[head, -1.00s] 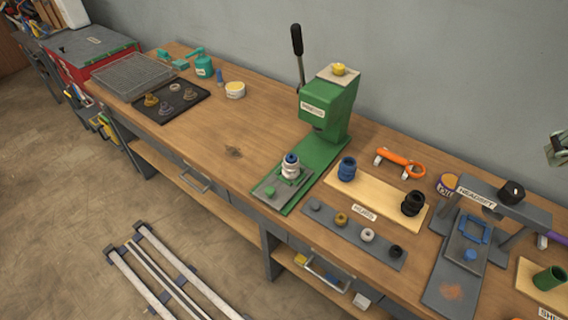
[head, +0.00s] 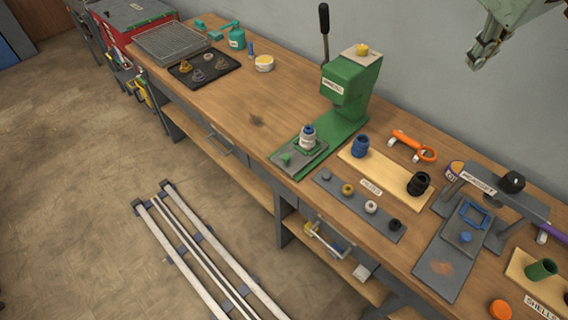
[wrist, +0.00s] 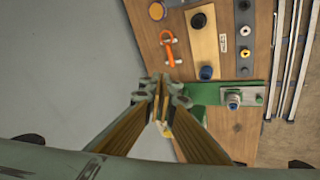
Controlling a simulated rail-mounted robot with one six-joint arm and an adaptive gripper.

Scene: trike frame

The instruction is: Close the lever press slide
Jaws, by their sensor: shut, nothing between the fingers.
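The green lever press (head: 345,88) stands on the workbench, with its black-handled lever (head: 324,22) upright. Its grey slide (head: 283,158) sits out at the front end of the green base, clear of the press head. A white part with a blue top (head: 308,136) stands on the slide, beside a small green knob (head: 286,157). In the wrist view the slide (wrist: 253,92) and the part (wrist: 232,101) show right of my gripper (wrist: 160,84). My gripper is shut and empty. In the head view it (head: 474,60) hangs high at the upper right, well away from the slide.
Right of the press are a wooden tray (head: 385,172) with blue and black parts, a grey strip (head: 333,192) of small rings, an orange tool (head: 412,145) and a second grey press (head: 500,197). The bench left of the press is mostly clear up to a black tray (head: 212,76).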

